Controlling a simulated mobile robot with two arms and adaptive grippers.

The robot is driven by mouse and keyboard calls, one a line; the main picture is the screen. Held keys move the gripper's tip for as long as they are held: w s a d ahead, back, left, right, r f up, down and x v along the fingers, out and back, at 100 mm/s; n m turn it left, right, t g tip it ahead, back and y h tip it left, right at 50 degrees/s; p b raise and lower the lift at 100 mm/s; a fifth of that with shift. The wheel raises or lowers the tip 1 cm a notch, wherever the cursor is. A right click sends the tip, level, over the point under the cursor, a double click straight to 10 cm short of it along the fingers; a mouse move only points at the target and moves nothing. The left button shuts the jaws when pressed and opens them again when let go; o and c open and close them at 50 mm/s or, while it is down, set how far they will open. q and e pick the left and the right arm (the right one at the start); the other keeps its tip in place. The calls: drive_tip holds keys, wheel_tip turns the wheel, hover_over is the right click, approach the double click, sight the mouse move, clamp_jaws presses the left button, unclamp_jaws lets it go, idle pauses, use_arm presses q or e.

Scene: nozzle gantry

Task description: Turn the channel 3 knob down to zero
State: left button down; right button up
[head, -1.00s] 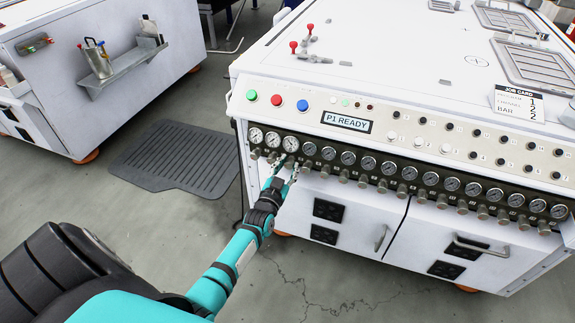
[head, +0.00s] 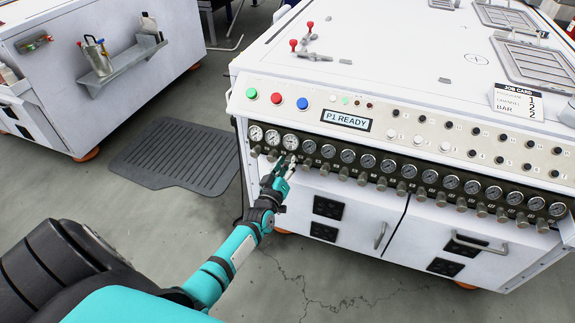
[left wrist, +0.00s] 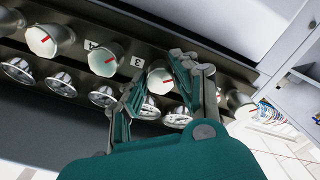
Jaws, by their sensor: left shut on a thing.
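The channel 3 knob (left wrist: 160,76) is a grey cylinder with a pale end face and a red mark; the label "3" (left wrist: 137,61) is beside it in the left wrist view. My left gripper (left wrist: 158,84) is shut on this knob, one teal finger on each side, partly covering it. In the head view my left gripper (head: 287,163) is at the panel below the third gauge (head: 290,141) from the left, and the knob there is largely hidden. The needle reading is too small to tell. My right gripper is not in view.
Neighbouring knobs sit close on both sides, including the one beside the label "4" (left wrist: 105,59). A row of gauges (head: 348,156) runs along the white cabinet (head: 330,190). Coloured buttons (head: 276,98) are above. A dark mat (head: 180,155) lies on the floor.

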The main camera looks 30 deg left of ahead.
use_arm(q)
drive_tip(key=shift+f+n, duration=0.15)
drive_tip(key=shift+n, duration=0.65)
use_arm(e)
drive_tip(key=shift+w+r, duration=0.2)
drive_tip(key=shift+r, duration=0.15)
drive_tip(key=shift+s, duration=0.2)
use_arm(q)
drive_tip(key=c, duration=1.3)
unclamp_jaws()
drive_tip(key=v, duration=1.2)
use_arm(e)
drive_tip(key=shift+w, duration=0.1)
use_arm(q)
drive_tip(key=shift+d, duration=0.15)
